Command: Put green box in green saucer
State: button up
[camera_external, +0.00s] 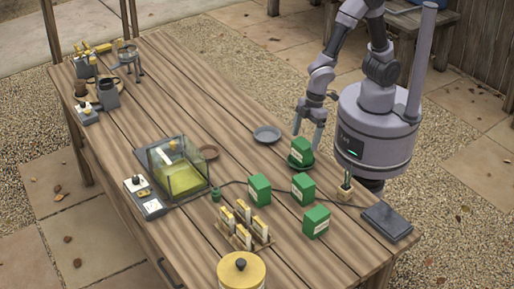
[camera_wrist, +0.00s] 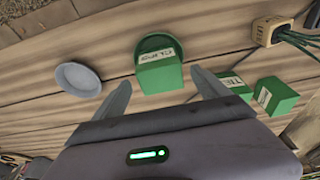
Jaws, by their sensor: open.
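A green box (camera_external: 302,146) with a pale label stands upright in the green saucer (camera_external: 294,163), near the table edge by my base. In the wrist view the same box (camera_wrist: 160,73) covers much of the saucer (camera_wrist: 153,42), whose rim shows beyond it. My gripper (camera_external: 308,138) is open and empty, its fingers pointing down just behind the box. In the wrist view the fingertips (camera_wrist: 161,78) are spread to either side of the box, with gaps. Other green boxes stand on the table: one in front (camera_external: 303,189), one left (camera_external: 259,190), one nearer the camera (camera_external: 316,222).
A grey saucer (camera_external: 266,134) lies left of the green one, and a brown saucer (camera_external: 209,152) beside the glass tank (camera_external: 180,168). A rack of packets (camera_external: 242,228), a yellow-lidded pot (camera_external: 241,270) and a dark cable are nearby. The table's far middle is clear.

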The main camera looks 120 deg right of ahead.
jog(key=s+a+r+m+t+y+p, duration=0.1)
jog(key=s+r, duration=0.5)
jog(key=r, duration=0.6)
jog(key=s+a+r+m+t+y+p, duration=0.1)
jog(key=s+a+r+m+t, duration=0.1)
jog(key=s+r, duration=0.4)
notch_tip(320, 180, up, 6)
jog(key=shift+s+a+f+m, duration=0.2)
jog(key=shift+a+m, duration=0.5)
jog(key=shift+a, duration=0.45)
jog(key=shift+f+b, duration=0.35)
jog(key=shift+f, duration=0.15)
